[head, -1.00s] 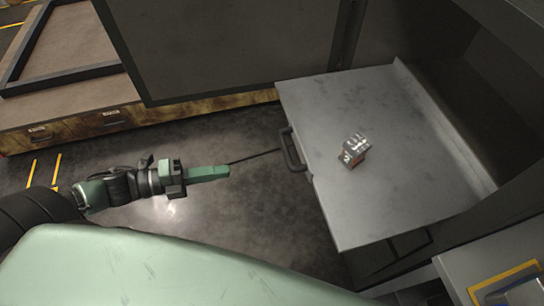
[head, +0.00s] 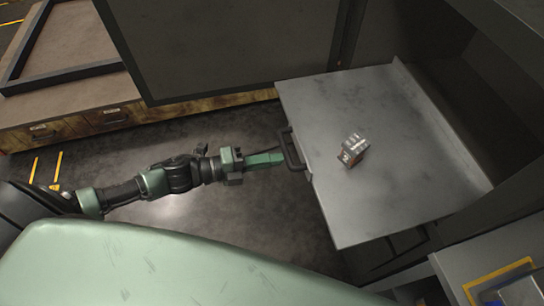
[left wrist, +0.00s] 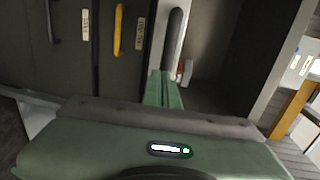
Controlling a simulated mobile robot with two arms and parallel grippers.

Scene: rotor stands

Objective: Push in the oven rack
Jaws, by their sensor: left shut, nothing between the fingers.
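The oven rack (head: 385,190) is a flat grey metal sheet, pulled out of the dark oven opening (head: 470,75) at the right of the head view. Its dark bar handle (head: 292,150) is on the left edge; the handle also shows upright in the left wrist view (left wrist: 174,38). A small metal block (head: 353,149) sits on the rack. My left gripper (head: 280,158) is shut and empty, its green fingertips right at the handle. I cannot tell whether they touch it. My right gripper is not in view.
A dark open door panel (head: 225,45) stands behind the rack. A wooden drawer bench (head: 80,115) runs along the back left. A grey surface with a yellow-edged item (head: 500,280) is at the lower right. The floor around my left arm is clear.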

